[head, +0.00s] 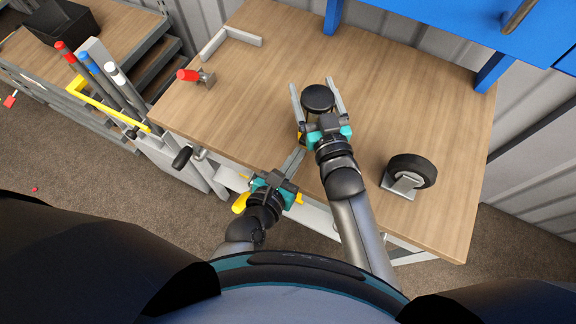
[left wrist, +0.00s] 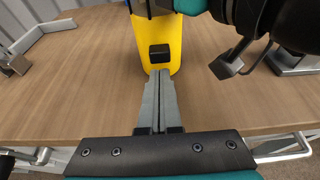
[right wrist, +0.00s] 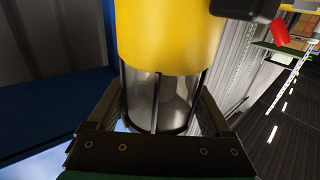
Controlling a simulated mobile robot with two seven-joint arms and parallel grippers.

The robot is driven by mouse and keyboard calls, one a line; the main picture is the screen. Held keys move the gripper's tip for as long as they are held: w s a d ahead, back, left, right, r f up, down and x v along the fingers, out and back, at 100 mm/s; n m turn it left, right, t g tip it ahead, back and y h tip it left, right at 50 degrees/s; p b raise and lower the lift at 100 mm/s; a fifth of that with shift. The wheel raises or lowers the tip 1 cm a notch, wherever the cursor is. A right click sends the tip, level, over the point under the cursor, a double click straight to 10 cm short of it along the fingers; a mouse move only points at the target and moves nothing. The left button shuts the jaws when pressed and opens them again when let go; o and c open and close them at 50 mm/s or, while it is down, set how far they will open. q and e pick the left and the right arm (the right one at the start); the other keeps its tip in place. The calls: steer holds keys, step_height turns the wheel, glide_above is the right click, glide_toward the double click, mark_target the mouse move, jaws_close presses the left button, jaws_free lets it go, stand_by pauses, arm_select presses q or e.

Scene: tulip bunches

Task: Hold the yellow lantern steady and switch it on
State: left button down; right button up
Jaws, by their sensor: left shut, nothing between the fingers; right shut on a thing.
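In the right wrist view the yellow part (right wrist: 168,35) meets a clear section (right wrist: 175,95) with dark bars; I see no clear glow. My right gripper (head: 315,92) is shut on the lantern, one finger on each side. My left gripper (head: 299,154) is shut and empty; its fingertips (left wrist: 160,76) are just below the switch, contact unclear.
A caster wheel (head: 412,170) on a metal plate sits at the right of the wooden workbench (head: 420,110). A red-handled clamp (head: 190,76) and a grey L-shaped bracket (head: 232,40) are at the far left. The bench between them and the lantern is clear.

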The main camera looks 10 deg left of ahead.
arm_select(q)
steer(key=shift+x, duration=0.85)
steer(key=shift+r, duration=1.45)
steer(key=v, duration=1)
arm_select(e)
steer(key=shift+f, duration=0.1)
steer(key=o, duration=1.5)
steer(key=shift+s, duration=0.15)
